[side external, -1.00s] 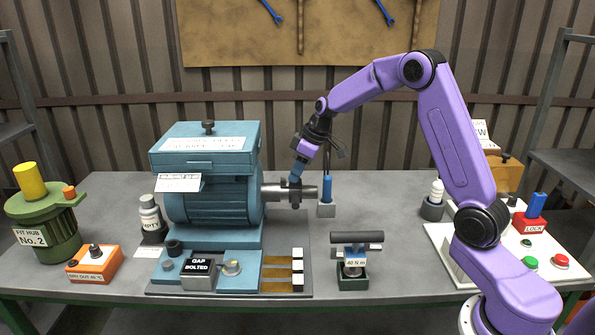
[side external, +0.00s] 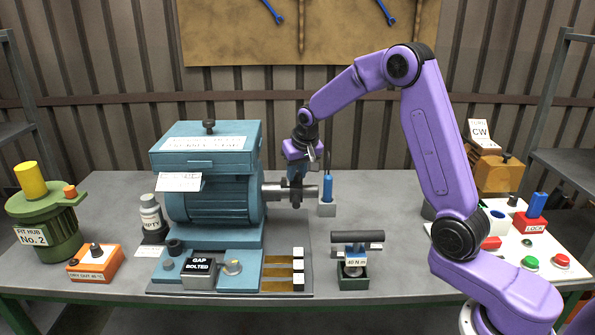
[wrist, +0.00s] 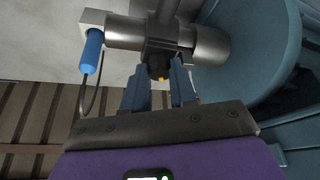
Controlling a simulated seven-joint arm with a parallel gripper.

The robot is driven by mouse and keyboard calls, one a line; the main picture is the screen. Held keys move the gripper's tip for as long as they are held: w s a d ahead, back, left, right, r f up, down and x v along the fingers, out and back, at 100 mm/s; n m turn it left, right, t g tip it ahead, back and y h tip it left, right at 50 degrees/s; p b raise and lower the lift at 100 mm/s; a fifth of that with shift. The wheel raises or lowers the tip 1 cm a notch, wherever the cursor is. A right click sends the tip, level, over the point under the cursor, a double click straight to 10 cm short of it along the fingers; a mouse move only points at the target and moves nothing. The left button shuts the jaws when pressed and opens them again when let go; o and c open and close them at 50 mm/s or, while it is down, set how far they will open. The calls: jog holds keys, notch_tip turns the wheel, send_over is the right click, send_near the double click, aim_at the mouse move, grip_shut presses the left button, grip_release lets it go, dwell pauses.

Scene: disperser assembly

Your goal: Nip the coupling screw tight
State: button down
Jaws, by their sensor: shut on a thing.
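The blue motor (side external: 212,200) has a grey metal shaft (side external: 273,191) pointing right, with a dark coupling collar (side external: 296,198) around it. The shaft (wrist: 122,32) crosses the top of the wrist view. A dark coupling screw head (wrist: 158,70) with a yellow mark sits under the collar there. My gripper (side external: 296,178) points down from above the coupling. Its blue fingers (wrist: 160,88) stand on either side of the screw head and are shut on it. The fingertips partly hide the screw's sides. In the side view the screw is hidden by my gripper.
A blue-handled tool (side external: 327,187) stands in a grey holder close right of the coupling. A torque stand marked 40 N m (side external: 354,262) is in front. A "GAP BOLTED" block (side external: 201,272) sits at the motor's base. The control panel (side external: 515,243) lies right.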

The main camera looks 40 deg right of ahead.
jog(key=m, duration=0.2)
jog(key=m+g+h, duration=0.1)
jog(key=m, duration=0.1)
jog(key=shift+w+a+m+h, duration=0.1)
jog(key=shift+a+m+h, duration=0.1)
jog(key=shift+m+h, duration=0.1)
jog(key=m, duration=0.2)
jog(key=m+g, duration=0.1)
jog(key=m, duration=0.1)
jog(key=shift+w+m+g+h, duration=0.1)
jog(key=shift+m+g+h, duration=0.2)
jog(key=shift+h, duration=0.1)
jog(key=c, duration=0.9)
grip_release()
jog(key=shift+a, duration=0.1)
jog(key=shift+r, duration=0.1)
jog(key=shift+a+r, duration=0.2)
jog(key=shift+r, duration=0.1)
jog(key=v, duration=0.7)
